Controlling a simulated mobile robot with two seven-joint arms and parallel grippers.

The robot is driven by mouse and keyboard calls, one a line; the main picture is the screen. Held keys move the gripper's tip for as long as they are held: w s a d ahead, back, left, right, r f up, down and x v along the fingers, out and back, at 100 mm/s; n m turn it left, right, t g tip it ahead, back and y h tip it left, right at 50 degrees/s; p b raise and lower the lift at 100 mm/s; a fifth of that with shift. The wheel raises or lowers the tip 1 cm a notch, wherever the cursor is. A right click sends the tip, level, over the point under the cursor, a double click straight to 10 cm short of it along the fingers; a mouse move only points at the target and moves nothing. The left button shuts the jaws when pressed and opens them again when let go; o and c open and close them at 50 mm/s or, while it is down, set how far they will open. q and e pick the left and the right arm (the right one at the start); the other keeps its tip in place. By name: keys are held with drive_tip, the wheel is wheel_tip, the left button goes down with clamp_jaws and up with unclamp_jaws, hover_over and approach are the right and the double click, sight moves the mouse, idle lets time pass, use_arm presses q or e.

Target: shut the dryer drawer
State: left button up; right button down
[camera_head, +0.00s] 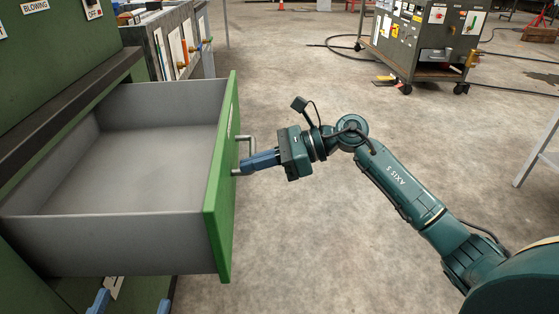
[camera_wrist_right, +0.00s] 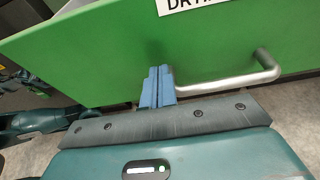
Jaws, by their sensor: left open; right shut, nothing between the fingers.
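The dryer drawer (camera_head: 150,239) is pulled out of the green cabinet, with a grey, empty inside. Its green front (camera_head: 222,180) faces right and also shows in the right wrist view (camera_wrist_right: 100,45). A bent metal handle (camera_wrist_right: 225,83) is fixed to that front. My right gripper (camera_head: 246,163) is shut and empty, with its blue fingertips at the handle, close to the front. In the right wrist view its fingers (camera_wrist_right: 157,88) overlap one end of the handle; I cannot tell whether they touch. My left gripper (camera_head: 131,304) is open, its fingertips showing low at the bottom left.
The green dryer cabinet (camera_head: 50,45) stands at the left. A grey unit with coloured fittings (camera_head: 170,45) is behind the drawer. A wheeled machine cart (camera_head: 415,45) and cables are at the back right. The concrete floor right of the drawer front is mostly clear.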

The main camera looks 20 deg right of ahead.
drive_tip(key=shift+w+a, duration=0.25)
drive_tip(key=shift+a, duration=0.4)
drive_tip(key=w+a, duration=0.3)
drive_tip(key=a, duration=0.6)
drive_tip(key=w+a, duration=0.2)
drive_tip(key=a, duration=0.7)
drive_tip(key=w+a, duration=0.3)
drive_tip(key=a, duration=0.6)
drive_tip(key=shift+w, duration=0.35)
drive_tip(key=shift+a+r, duration=0.15)
drive_tip(key=shift+a, duration=0.1)
